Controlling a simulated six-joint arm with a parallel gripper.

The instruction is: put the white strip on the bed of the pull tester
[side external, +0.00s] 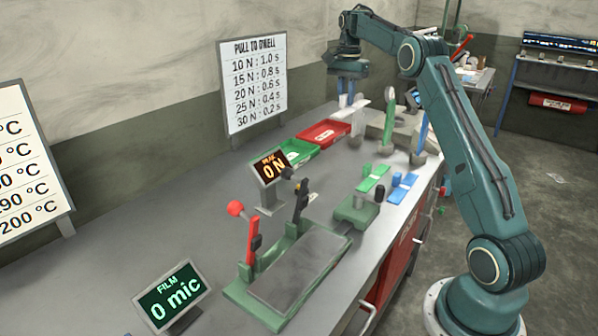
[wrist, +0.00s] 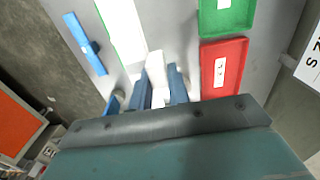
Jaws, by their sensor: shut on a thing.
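My gripper (side external: 347,100) is at the far end of the bench, pointing down, its blue fingers closed on the white strip (side external: 361,113). In the wrist view the white strip (wrist: 156,72) shows between the two fingers (wrist: 158,95), its lower part hidden by the gripper. The pull tester, with a green base (side external: 243,294) and a long grey bed (side external: 300,268), stands at the near end of the bench, well apart from my gripper. The bed looks bare. Beside it are a red-knobbed lever (side external: 253,240) and a display (side external: 270,168) reading 0 N.
A red tray (side external: 324,133) and a green tray (side external: 297,152) lie along the wall side. A small green device (side external: 356,211) and a film display (side external: 174,298) flank the bed.

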